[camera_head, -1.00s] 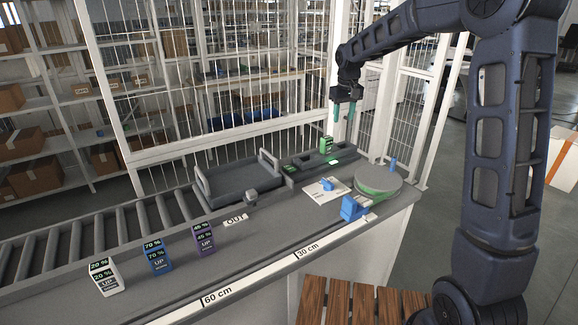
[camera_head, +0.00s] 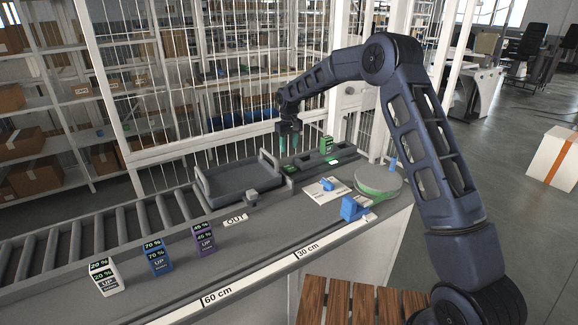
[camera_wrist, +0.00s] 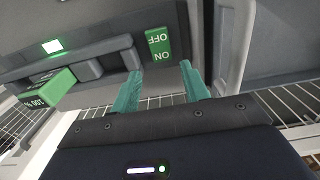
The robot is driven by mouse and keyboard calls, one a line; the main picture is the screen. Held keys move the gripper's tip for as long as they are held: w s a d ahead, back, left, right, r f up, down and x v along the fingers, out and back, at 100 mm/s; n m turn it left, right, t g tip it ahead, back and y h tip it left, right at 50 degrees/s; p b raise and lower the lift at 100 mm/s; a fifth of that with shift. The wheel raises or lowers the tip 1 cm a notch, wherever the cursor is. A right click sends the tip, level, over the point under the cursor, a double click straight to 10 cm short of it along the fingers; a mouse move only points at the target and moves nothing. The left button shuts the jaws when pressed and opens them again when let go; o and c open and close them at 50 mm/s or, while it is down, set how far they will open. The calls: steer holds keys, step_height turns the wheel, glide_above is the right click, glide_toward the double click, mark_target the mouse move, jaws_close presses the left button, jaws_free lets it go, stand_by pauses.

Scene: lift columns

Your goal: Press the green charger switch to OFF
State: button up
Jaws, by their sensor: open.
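The green charger switch (camera_wrist: 158,43), marked ON and OFF, shows upside down in the wrist view, on the dark charger body (camera_wrist: 100,25). In the head view the switch (camera_head: 289,169) is a small green patch at the charger's left end. My gripper (camera_wrist: 162,88) has teal fingers spread apart with nothing between them. In the wrist view the switch shows just beyond the fingertips, between them. In the head view my gripper (camera_head: 288,143) hangs above the charger's left end, apart from it. The switch's tilt is too small to tell.
A green battery (camera_head: 326,144) marked 100 % (camera_wrist: 45,88) stands at the charger beside a lit green light (camera_head: 333,162). A grey tray (camera_head: 235,187) lies to the left. A wire fence (camera_head: 225,110) stands behind. White, blue and purple batteries stand along the front left.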

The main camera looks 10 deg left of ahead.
mark_target(289, 167)
step_height(289, 167, down, 10)
steer(key=shift+f, duration=0.1)
stand_by(0.4)
